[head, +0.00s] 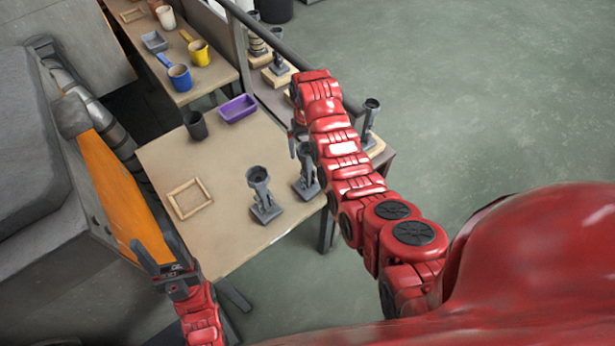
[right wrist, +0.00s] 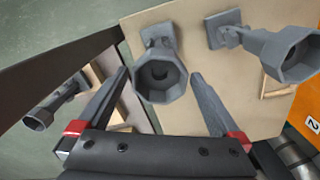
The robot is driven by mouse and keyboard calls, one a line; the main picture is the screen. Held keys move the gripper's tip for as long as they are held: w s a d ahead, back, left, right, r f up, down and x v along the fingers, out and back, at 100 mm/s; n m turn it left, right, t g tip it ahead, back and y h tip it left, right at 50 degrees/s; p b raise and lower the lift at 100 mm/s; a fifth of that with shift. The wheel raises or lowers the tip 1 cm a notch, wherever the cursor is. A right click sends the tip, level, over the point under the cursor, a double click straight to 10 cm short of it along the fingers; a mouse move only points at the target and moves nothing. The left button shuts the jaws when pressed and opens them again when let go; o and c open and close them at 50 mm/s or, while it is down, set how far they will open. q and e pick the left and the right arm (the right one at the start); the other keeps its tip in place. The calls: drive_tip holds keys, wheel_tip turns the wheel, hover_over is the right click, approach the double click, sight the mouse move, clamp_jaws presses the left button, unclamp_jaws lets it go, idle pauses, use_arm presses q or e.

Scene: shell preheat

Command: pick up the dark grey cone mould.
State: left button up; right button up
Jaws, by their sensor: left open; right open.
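Two grey cone moulds, each a funnel-like cup on a stem and square foot, stand upright on the tan table: one (head: 262,190) in the open and one (head: 306,178) to its right, partly hidden by my right gripper (head: 298,148). I cannot tell surely which is the darker. In the right wrist view, one mould's octagonal mouth (right wrist: 161,78) lies between my right gripper's open fingers, with no clear contact. The other mould (right wrist: 285,55) is to the right. My left gripper (head: 160,262) is open and empty by the table's front left corner.
On the table (head: 240,160) are a wooden frame (head: 190,198), a dark cup (head: 195,124) and a purple tray (head: 238,108). Another grey mould (head: 371,116) stands on a wooden block at the right. A bench behind holds blue (head: 180,78) and yellow (head: 199,52) cups. An orange-sided machine stands left.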

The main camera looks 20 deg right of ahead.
sight(307, 154)
wheel_tip(307, 154, down, 3)
drive_tip(key=shift+r+p, duration=0.15)
drive_tip(key=shift+p, duration=0.85)
drive_tip(key=shift+f, duration=1.05)
clamp_jaws()
